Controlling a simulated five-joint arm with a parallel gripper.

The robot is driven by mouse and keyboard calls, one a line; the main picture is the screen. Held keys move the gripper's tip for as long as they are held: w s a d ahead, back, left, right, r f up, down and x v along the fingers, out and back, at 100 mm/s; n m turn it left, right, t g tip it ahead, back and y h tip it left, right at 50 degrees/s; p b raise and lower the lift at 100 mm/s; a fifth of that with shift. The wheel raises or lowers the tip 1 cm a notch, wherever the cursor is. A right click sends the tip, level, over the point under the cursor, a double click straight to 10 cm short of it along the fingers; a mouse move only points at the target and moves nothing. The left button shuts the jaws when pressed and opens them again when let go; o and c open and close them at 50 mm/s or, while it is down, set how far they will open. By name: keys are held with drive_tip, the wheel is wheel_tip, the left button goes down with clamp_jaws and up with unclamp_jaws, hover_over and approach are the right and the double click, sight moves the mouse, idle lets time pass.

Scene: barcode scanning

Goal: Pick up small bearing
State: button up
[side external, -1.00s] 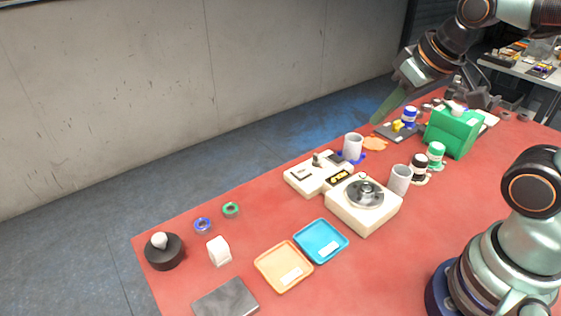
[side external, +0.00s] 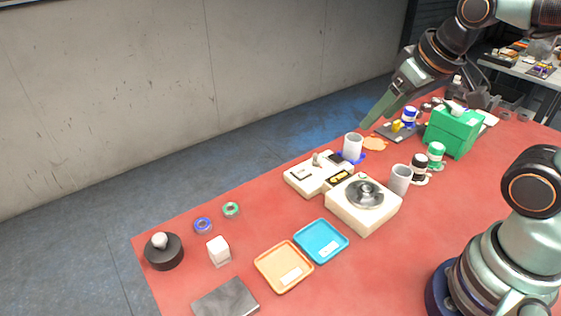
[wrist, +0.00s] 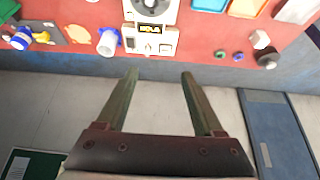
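Two small ring-shaped parts that look like bearings lie flat near the table's far left edge. One is a blue ring (side external: 203,225) and the other a green ring (side external: 231,210); I cannot tell for sure which is the small bearing. The wrist view shows the green ring (wrist: 220,54) and the blue ring (wrist: 238,57) up and to the right of my fingertips. My gripper (side external: 367,122) is high above the far table edge, well to the right of both rings. Its two long green fingers (wrist: 159,74) are apart, with nothing between them.
A black round stand (side external: 165,257) and a white block (side external: 219,251) are close to the rings. Orange (side external: 262,262) and blue (side external: 335,257) trays, a scale (side external: 363,212), a display device (side external: 305,180), cups and a green box (side external: 452,135) stand rightward. Red table around the rings is bare.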

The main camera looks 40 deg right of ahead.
drive_tip(key=shift+o, duration=0.4)
drive_tip(key=m+g, duration=0.6)
drive_tip(key=m, duration=1.9)
approach(367, 188)
drive_tip(key=shift+s+f, duration=0.1)
drive_tip(key=shift+f, duration=4.05)
clamp_jaws()
